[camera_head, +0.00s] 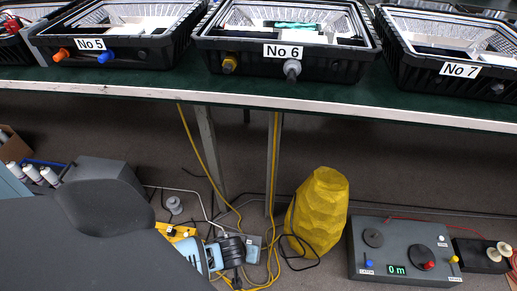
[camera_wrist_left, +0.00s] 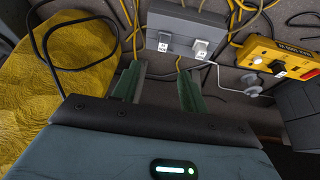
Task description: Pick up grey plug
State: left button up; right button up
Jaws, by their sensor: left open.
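A small grey plug (camera_head: 174,204) stands on the grey floor under the bench in the head view. It also shows at the right of the left wrist view (camera_wrist_left: 250,85), beside the yellow box. My left gripper (camera_head: 236,252) is low over the floor, to the right of the plug and apart from it. In the left wrist view, the green fingers of my left gripper (camera_wrist_left: 160,72) are spread with nothing between them. Another grey plug (camera_head: 292,69) sits in the front of the No 6 housing (camera_head: 335,65). My right gripper is not in view.
A yellow box (camera_wrist_left: 280,58) is near the plug. A yellow sack (camera_head: 318,212) and a grey control box (camera_head: 395,262) stand to the right. The green bench (camera_head: 150,88) with housings is overhead.

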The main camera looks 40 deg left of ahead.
pick_arm(q)
jog(key=b+x, duration=0.5)
jog(key=x, duration=0.4)
jog(key=shift+w+a+n+y, duration=0.3)
jog(key=shift+a+n, duration=0.05)
jog(key=shift+n, duration=0.05)
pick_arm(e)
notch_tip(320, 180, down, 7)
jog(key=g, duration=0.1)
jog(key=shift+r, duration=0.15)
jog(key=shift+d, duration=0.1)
pick_arm(q)
jog(key=b+x, duration=0.4)
jog(key=x, duration=0.1)
jog(key=shift+a+r, duration=0.1)
jog(key=shift+a, duration=0.05)
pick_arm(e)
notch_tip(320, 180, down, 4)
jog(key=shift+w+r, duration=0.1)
pick_arm(q)
jog(key=shift+c, duration=0.2)
grip_shut()
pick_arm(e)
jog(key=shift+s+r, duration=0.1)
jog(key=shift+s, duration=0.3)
